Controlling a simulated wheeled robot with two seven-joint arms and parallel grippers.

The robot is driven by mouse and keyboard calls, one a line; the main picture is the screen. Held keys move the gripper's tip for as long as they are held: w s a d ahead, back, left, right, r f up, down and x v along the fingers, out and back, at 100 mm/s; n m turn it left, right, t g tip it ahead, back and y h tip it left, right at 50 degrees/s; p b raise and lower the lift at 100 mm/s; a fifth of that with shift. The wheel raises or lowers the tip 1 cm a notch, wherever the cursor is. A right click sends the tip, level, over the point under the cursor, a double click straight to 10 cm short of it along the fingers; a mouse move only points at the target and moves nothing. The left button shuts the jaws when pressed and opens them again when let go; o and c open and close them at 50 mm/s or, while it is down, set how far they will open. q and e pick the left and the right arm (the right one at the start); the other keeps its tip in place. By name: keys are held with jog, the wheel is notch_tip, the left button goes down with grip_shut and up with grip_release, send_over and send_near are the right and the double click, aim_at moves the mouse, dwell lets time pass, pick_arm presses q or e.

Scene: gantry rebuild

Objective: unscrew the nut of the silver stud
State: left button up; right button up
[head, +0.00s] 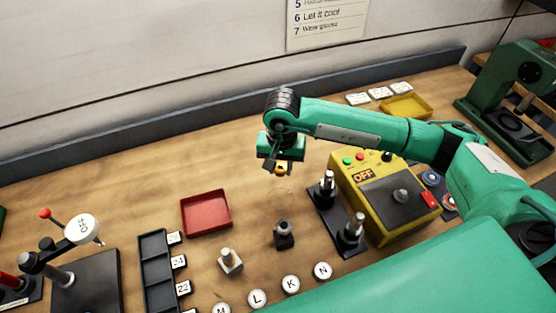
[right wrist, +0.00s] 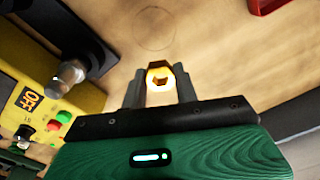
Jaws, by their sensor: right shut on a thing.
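My right gripper (head: 281,166) hangs above the bench and is shut on a brass-coloured hex nut (head: 282,169). In the right wrist view the nut (right wrist: 160,80) sits between the two grey fingertips, its hole showing and its rim bright. Below and to the left, a short stud on a pale silver block (head: 231,263) stands upright on the bench, apart from the gripper. A similar stud on a dark block (head: 284,240) stands to its right. I cannot tell for certain which stud the nut belongs to. My left gripper is not in view.
A red tray (head: 206,212) lies left of the gripper. A black plate with two metal posts (head: 340,218) and a yellow control box reading OFF (head: 385,195) stand to the right. A black slotted rack (head: 156,265) stands lower left. The bench behind the red tray is clear.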

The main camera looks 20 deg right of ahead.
aim_at(279, 196)
jog(key=m+p, duration=0.1)
jog(key=p, duration=0.1)
jog(key=s+a+m+p, duration=0.1)
jog(key=m, duration=0.1)
jog(key=shift+s+p, duration=0.1)
jog(key=shift+p, duration=0.3)
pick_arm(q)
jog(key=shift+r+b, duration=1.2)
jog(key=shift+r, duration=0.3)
pick_arm(e)
jog(key=shift+m, duration=0.7)
jog(key=shift+s+f, duration=0.15)
jog(key=shift+f, duration=4.15)
jog(key=o, duration=1.6)
jog(key=shift+o, duration=0.2)
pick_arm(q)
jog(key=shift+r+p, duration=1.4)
pick_arm(e)
notch_tip(279, 196, up, 7)
